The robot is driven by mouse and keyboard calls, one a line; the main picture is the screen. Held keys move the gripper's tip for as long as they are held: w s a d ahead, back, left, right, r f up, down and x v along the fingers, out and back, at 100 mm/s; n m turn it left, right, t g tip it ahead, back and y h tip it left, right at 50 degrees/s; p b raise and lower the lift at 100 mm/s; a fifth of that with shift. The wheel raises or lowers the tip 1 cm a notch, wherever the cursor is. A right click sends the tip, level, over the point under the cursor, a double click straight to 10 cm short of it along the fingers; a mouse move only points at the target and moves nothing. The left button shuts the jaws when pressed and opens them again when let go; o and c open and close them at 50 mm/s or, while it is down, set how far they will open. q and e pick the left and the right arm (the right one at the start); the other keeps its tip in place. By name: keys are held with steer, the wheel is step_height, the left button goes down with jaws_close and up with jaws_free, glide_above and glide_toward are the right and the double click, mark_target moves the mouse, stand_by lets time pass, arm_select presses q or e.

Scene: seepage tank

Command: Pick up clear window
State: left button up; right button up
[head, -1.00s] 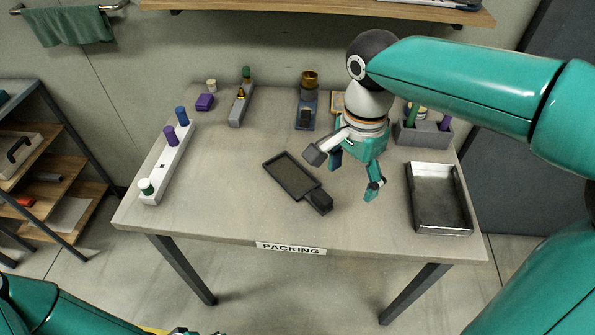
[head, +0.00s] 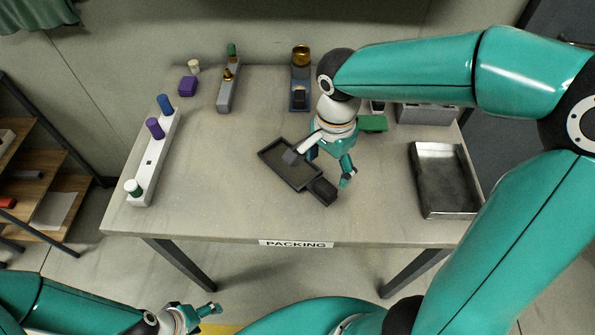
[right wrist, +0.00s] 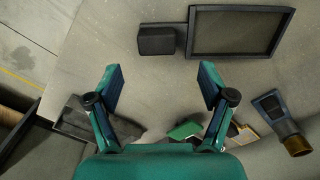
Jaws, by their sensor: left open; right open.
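A dark rectangular frame (head: 263,152) with a flat grey, see-through-looking panel lies on the table, a black block (head: 322,191) at its near right end. I take the panel to be the clear window, but cannot tell whether it is separate from the frame. In the right wrist view the frame (right wrist: 239,54) and block (right wrist: 157,40) lie beyond the fingers. My right gripper (head: 318,170) is open and empty above the frame's right part, hiding some of it; its fingers (right wrist: 161,82) are apart. My left gripper (head: 203,312) is open and low, in front of the table.
A metal tray (head: 428,207) lies at the right. A white rack (head: 148,175) with several coloured pegs stands at the left. A purple block (head: 188,86), a grey holder (head: 226,97) and a blue-grey stand (head: 300,100) are at the back. The front left tabletop is clear.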

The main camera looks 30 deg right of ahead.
mark_target(325, 185)
steer(key=shift+s+a+f+p, duration=0.1)
steer(key=shift+f+p, duration=0.05)
steer(key=shift+f, duration=1.7)
steer(key=shift+a+f+p, duration=0.1)
steer(key=shift+f+p, duration=0.05)
steer(key=shift+f, duration=1.65)
steer(key=c, duration=1.5)
steer(key=shift+r, duration=0.1)
